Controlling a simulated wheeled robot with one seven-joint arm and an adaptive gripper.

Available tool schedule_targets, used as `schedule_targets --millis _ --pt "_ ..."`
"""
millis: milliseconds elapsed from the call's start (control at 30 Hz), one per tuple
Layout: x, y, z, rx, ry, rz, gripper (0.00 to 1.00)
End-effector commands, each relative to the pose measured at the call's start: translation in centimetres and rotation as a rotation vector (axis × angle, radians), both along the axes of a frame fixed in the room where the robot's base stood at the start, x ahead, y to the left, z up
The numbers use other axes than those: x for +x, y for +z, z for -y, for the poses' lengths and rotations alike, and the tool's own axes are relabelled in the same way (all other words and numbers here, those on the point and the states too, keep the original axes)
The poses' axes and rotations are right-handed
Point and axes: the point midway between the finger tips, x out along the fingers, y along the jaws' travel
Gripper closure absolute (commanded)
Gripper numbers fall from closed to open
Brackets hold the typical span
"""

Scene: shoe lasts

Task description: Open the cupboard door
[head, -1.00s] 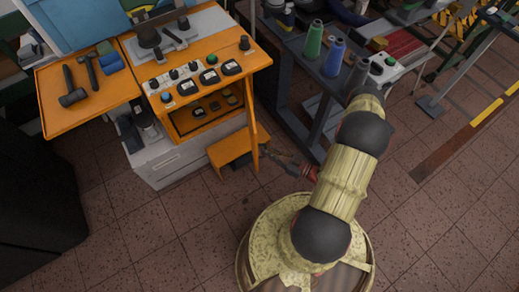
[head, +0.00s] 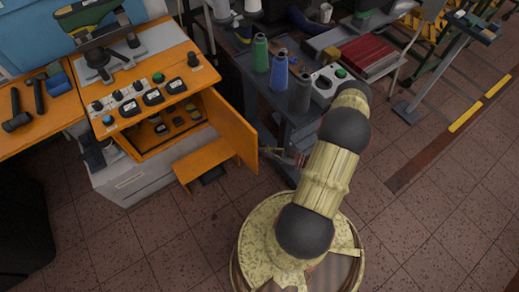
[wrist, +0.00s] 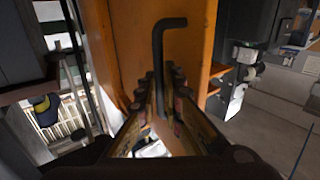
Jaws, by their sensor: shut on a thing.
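The cupboard door (head: 232,128) is an orange panel at the right side of the orange cupboard (head: 150,150). It stands swung outward, with the cupboard's inside showing to its left. My gripper (head: 268,150) is at the door's outer side, partly hidden by the door edge in the head view. In the wrist view my gripper (wrist: 160,92) is shut on a dark, bent rod handle (wrist: 158,50). The handle lies between the two fingers, in front of the orange door face (wrist: 190,35).
An orange step (head: 200,160) juts out below the cupboard. Tiled floor (head: 150,235) is clear in front.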

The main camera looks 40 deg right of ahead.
Motion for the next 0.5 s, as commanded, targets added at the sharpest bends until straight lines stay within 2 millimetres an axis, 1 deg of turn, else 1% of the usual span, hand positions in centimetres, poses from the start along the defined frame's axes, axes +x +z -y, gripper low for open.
schedule_targets --millis 33,267,300,500 --pt "0.27 0.14 0.35 -0.005 -0.003 0.003 1.0" --pt "0.26 0.14 0.31 -0.005 -0.002 0.004 1.0" --pt "0.27 0.14 0.29 -0.005 -0.002 0.004 0.91" --pt "0.14 0.07 0.13 -0.003 -0.001 0.001 0.8"
